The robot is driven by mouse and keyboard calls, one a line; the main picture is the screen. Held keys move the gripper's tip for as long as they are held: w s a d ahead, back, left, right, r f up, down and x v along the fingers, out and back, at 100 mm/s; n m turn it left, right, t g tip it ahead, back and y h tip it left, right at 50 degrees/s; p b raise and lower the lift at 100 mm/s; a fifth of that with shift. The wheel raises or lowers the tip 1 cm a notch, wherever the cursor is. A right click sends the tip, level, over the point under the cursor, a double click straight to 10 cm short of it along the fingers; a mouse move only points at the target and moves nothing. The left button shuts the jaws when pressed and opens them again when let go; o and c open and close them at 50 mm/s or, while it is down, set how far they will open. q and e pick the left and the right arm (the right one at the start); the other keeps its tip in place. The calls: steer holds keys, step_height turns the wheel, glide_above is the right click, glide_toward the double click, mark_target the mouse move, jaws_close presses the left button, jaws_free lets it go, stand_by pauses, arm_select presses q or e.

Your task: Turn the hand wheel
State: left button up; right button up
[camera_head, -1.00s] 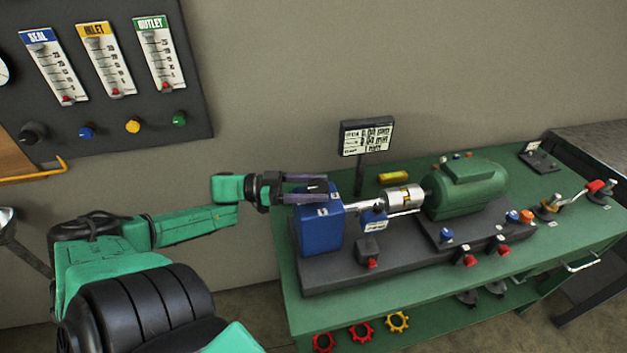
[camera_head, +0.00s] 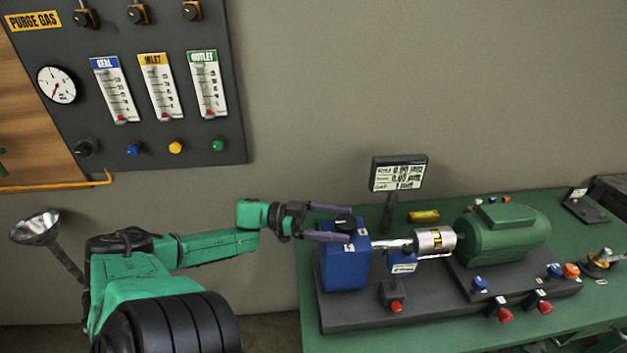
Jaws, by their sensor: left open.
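My left gripper (camera_head: 346,224) reaches in from the left over the blue pump box (camera_head: 345,268). Its two purple fingers are apart, one on the far side and one on the near side of a black round part (camera_head: 344,221) on top of the box. This part may be the hand wheel. I cannot tell whether the fingers touch it. My right gripper is not in view.
A silver coupling (camera_head: 435,240) and a green motor (camera_head: 505,236) stand right of the box on the green bench (camera_head: 340,344). A small display (camera_head: 398,173) stands behind. A gauge panel (camera_head: 225,140) hangs on the wall at upper left.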

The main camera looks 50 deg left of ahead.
arm_select(q)
steer(key=b+v, duration=0.1)
steer(key=v, duration=1.1)
steer(key=shift+s+a, duration=0.2)
steer(key=shift+s, duration=0.05)
steer(key=shift+f, duration=0.1)
